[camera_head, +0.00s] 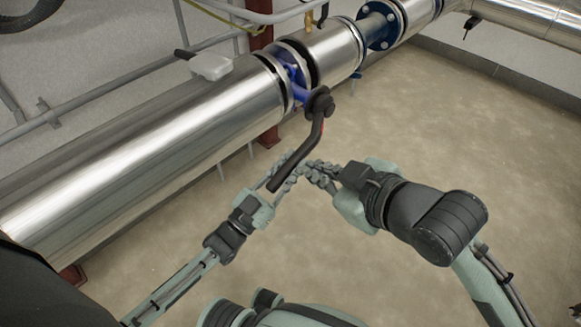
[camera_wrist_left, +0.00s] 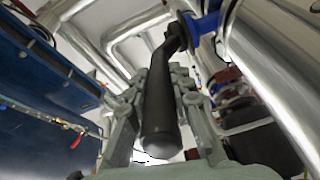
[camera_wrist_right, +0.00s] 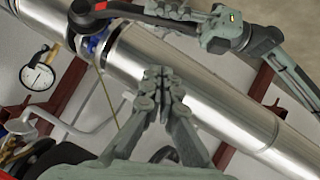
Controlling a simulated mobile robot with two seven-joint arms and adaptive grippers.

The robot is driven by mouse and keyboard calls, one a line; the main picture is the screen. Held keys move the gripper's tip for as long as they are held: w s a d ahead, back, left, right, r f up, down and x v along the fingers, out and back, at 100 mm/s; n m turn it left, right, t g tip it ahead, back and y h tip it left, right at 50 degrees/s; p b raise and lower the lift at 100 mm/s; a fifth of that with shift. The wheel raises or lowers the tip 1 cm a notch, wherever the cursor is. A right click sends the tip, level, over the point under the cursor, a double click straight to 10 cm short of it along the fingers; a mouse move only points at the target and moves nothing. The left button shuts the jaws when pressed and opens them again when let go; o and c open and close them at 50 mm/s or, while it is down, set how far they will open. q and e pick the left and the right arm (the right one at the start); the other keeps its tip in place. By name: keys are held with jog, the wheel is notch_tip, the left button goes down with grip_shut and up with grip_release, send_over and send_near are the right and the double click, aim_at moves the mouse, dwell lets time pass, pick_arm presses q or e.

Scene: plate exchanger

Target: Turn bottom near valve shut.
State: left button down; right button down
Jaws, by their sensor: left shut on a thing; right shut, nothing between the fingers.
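The valve is a blue body (camera_head: 297,88) set between flanges in a thick silver pipe. Its black lever handle (camera_head: 316,132) angles down and towards me from the hub, away from the pipe. My left gripper (camera_head: 283,178) is shut on the handle near its free end. In the left wrist view the handle (camera_wrist_left: 160,110) lies between the two fingers, its rounded end facing the camera. My right gripper (camera_head: 308,170) is shut and empty, close beside the left fingers; in the right wrist view its fingertips (camera_wrist_right: 157,80) meet in front of the pipe.
The silver pipe (camera_head: 130,150) runs from lower left to upper right. Another blue flanged part (camera_head: 379,26) sits further along it. A pressure gauge (camera_wrist_right: 38,77) and a red-brown post (camera_wrist_right: 62,100) show in the right wrist view. The floor (camera_head: 450,140) to the right is clear.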

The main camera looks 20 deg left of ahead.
pick_arm(q)
jog(key=shift+s+d+f, duration=0.1)
jog(key=shift+s+f, duration=0.1)
jog(key=shift+f, duration=0.15)
pick_arm(e)
send_near(287, 163)
jog(key=s+x, duration=0.1)
jog(key=x, duration=0.5)
jog(key=shift+a, duration=0.35)
